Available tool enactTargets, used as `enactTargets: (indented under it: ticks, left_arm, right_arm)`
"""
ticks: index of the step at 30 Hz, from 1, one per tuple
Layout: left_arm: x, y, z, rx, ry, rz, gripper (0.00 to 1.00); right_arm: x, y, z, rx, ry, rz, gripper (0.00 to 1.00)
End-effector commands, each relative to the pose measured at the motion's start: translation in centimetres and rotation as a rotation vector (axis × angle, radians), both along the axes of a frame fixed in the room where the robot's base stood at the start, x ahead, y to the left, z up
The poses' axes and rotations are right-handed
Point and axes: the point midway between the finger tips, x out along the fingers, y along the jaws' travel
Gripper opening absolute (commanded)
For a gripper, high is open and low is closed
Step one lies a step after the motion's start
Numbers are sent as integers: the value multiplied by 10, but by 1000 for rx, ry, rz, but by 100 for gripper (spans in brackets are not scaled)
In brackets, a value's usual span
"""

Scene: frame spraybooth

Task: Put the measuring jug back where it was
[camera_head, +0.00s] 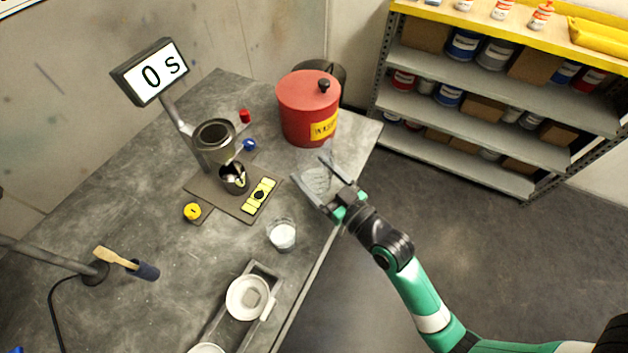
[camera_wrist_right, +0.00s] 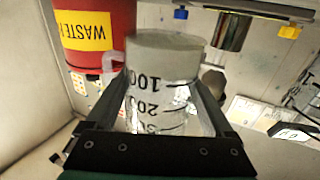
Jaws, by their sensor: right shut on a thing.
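The clear measuring jug (camera_head: 316,178) stands out beside the red waste can, near the right edge of the table. Whether the jug touches the table is unclear. My left gripper is not in view.
A red waste can (camera_head: 308,108) stands just behind the jug. A viscosity cup (camera_head: 214,140) on a stand, a small metal cup (camera_head: 233,178), a glass beaker (camera_head: 282,235) and a balance (camera_head: 248,297) are to the left. A shelf rack (camera_head: 480,125) stands at the right.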

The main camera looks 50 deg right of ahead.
Motion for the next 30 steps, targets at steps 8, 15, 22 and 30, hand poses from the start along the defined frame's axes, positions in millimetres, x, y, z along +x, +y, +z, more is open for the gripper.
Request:
enactTargets:
  ticks: [8,15,22,30]
  left_arm:
    - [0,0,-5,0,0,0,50]
    - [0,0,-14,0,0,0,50]
    - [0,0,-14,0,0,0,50]
    - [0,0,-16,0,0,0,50]
  right_arm:
    - [6,-7,-12,-1,-1,-2,22]
    - [7,-7,-42,1,-1,-1,22]
    - [7,-7,-42,0,-2,-1,22]
    - [7,-7,-44,0,-1,-1,100]
